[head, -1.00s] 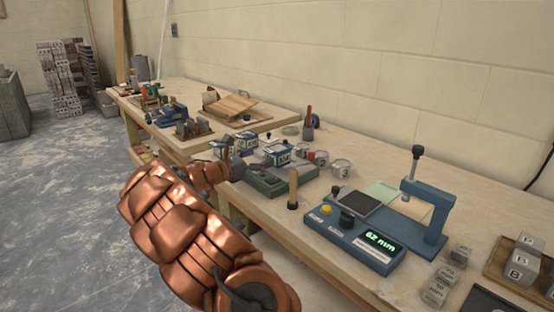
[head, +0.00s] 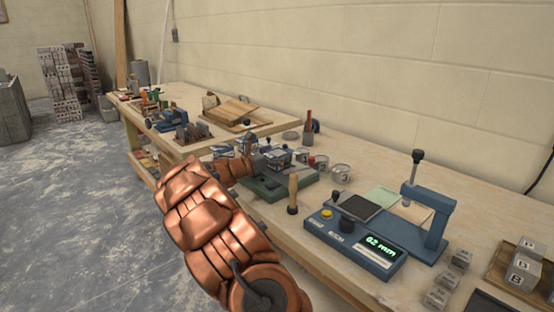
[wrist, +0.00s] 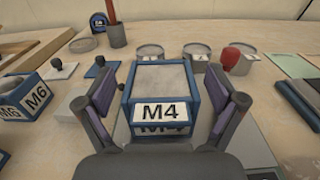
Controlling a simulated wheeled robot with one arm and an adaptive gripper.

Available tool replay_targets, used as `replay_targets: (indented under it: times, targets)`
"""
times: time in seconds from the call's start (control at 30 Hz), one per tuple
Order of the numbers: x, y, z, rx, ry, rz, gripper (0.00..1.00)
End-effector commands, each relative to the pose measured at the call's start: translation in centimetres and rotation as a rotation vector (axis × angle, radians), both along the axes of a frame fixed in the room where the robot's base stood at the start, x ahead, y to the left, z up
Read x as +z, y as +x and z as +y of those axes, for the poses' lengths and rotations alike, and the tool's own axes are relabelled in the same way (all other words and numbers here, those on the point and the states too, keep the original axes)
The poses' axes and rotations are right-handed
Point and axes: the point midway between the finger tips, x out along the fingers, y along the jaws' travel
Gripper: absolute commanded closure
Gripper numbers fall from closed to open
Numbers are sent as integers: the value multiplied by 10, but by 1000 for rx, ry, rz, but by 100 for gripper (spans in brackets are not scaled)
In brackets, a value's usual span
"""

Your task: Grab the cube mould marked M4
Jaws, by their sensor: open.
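The cube mould marked M4 (wrist: 160,110) is a blue-framed box with a pale grey fill and a white label facing me. It stands upright in the middle of the wrist view on a grey-green base. My gripper (wrist: 161,80) is open, with one finger on each side of the mould. A narrow gap seems to show at each side, and I cannot tell whether either finger touches. In the head view my gripper (head: 262,162) reaches over the bench among the moulds, and the arm hides part of them.
A mould marked M6 (wrist: 30,97) stands at the left. Round tubs (wrist: 195,52) and a red knob (wrist: 232,61) lie beyond M4. A blue device reading 62 mm (head: 355,240) and an upright wooden handle (head: 293,190) stand to the right on the bench.

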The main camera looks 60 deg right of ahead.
Motion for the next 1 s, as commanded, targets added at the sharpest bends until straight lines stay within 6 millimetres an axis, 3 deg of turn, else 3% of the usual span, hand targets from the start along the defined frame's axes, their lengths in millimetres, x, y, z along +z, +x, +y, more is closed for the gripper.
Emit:
replay_targets:
  times: [0.07,0.8,1.0]
  targets:
    - [0,0,0,0,0,0,9]
    - [0,0,0,1,1,-1,86]
    - [0,1,0,1,0,-1,88]
